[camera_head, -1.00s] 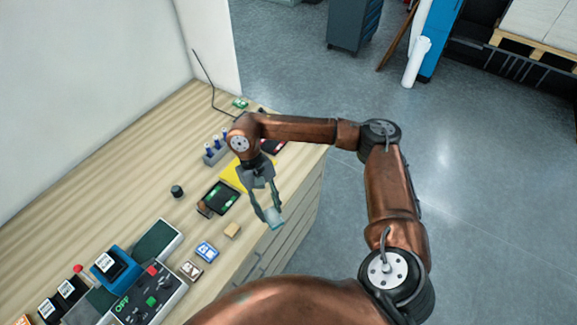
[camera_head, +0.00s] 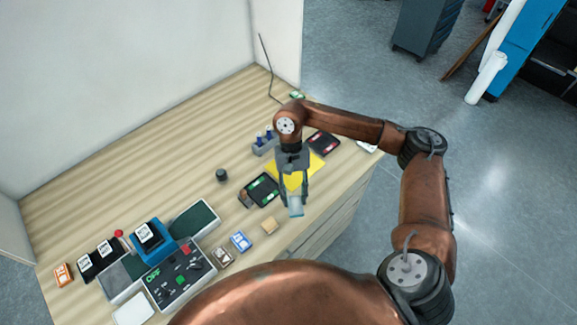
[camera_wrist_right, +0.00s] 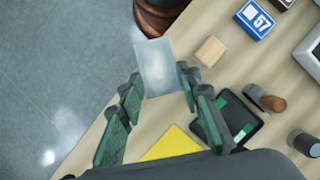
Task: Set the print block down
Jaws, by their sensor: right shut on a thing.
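My right gripper (camera_head: 295,199) is shut on a pale blue-grey block, which I take to be the print block (camera_head: 296,209). It hangs below the fingertips over the front part of the wooden table (camera_head: 130,165). In the right wrist view the block (camera_wrist_right: 156,68) sits between the two green-grey fingers (camera_wrist_right: 161,84), overlapping the table edge. A gap between the block and the tabletop cannot be judged. My left gripper is not in view.
Close by are a small tan wooden block (camera_head: 269,226), a black tray with green pieces (camera_head: 262,190) and a yellow sheet (camera_head: 312,172). A blue-and-white box (camera_head: 241,241) and a control panel (camera_head: 182,280) lie to the left. The table's back-left area is clear.

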